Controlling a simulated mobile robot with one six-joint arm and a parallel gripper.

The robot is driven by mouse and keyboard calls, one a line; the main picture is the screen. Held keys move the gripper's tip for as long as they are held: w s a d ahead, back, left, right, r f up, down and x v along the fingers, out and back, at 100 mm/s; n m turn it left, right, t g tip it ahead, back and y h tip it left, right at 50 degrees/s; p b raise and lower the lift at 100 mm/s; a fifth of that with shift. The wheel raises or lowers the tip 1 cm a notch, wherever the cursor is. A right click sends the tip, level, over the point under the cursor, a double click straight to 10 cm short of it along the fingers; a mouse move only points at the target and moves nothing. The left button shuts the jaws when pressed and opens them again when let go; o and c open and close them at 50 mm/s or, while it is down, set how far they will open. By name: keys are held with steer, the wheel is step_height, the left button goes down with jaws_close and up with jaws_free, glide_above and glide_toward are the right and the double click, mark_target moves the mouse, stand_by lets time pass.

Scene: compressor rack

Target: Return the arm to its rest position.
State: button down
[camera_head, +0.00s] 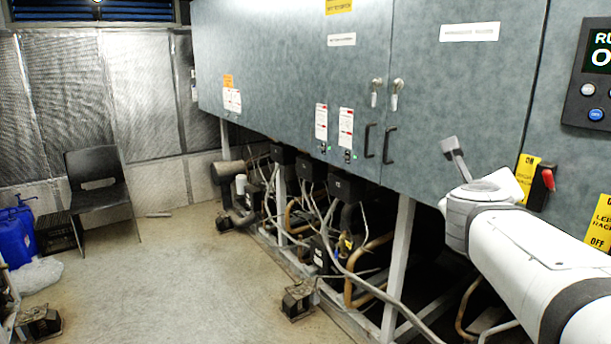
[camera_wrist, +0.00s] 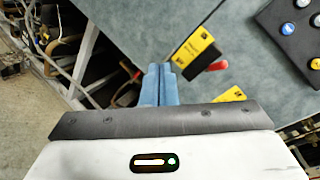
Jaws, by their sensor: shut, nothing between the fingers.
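My gripper (camera_wrist: 159,70) shows in the wrist view with its two blue-grey fingers together and nothing between them. The fingertips appear in front of the grey cabinet face, to the left of a yellow label and a red-handled switch (camera_wrist: 218,64). In the head view my white arm (camera_head: 530,250) reaches in from the lower right to a grey wrist joint (camera_head: 461,222) in front of the cabinet. I cannot make out the fingertips there.
The grey cabinet (camera_head: 440,100) hangs above pipes and compressors on a metal frame (camera_head: 398,265). The red switch handle (camera_head: 547,178) is close to my arm. A control panel (camera_head: 592,75) is at upper right.

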steer(key=s+a+f+n+g+y, duration=0.1)
steer(key=a+f+n+y, duration=0.4)
steer(key=a+n, duration=0.4)
steer(key=a+f+n+y, duration=0.5)
steer(key=a+f+n, duration=0.15)
steer(key=n, duration=0.45)
steer(key=s+a+f+n+g+h, duration=0.1)
steer(key=s+a+f+n+g, duration=0.1)
steer(key=s+f+n+g, duration=0.7)
steer(key=s+f+n, duration=0.4)
steer(key=s+n, duration=0.1)
steer(key=s, duration=0.1)
steer(key=shift+s+n, duration=0.15)
steer(key=shift+n, duration=0.25)
